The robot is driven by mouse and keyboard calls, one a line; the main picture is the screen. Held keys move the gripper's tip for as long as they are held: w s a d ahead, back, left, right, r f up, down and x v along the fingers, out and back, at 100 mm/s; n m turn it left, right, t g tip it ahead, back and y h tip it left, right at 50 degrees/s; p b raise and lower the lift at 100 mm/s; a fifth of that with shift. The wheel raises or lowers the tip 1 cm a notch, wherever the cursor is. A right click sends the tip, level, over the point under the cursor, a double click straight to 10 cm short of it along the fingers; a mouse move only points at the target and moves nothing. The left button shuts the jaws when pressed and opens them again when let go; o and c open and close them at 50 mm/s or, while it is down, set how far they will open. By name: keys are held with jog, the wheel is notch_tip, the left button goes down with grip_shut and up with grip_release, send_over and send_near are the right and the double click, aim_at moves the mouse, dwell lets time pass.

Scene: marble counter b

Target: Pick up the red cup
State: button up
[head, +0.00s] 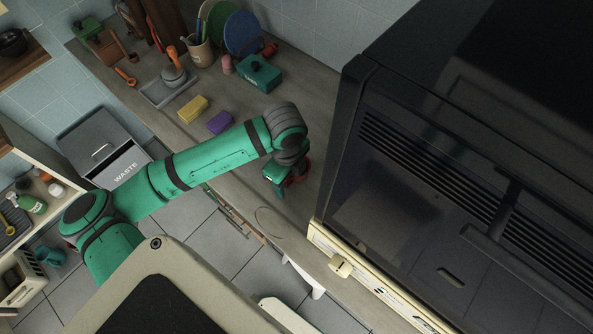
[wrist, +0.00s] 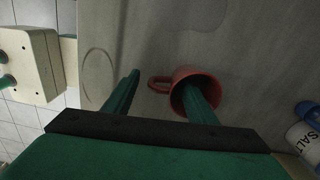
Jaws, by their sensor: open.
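The red cup (wrist: 207,77) stands on the grey counter in the wrist view, its opening toward me and its handle on the left. My gripper (wrist: 163,79) is open. Its right finger reaches over the rim and appears to be inside the cup. Its left finger is outside, to the left of the handle, so the handle and near wall lie between the fingers. Whether either finger touches the cup cannot be told. In the head view, my gripper (head: 280,184) is low over the counter, and a bit of the red cup (head: 303,168) shows beside it, mostly hidden.
A large dark appliance (head: 400,180) stands close on the right. A salt shaker (wrist: 304,139) is right of the cup. A purple sponge (head: 220,122), yellow sponge (head: 192,109) and teal box (head: 259,74) lie further back. The counter's front edge is near.

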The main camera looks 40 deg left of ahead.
grip_shut()
jog(key=shift+r, duration=0.15)
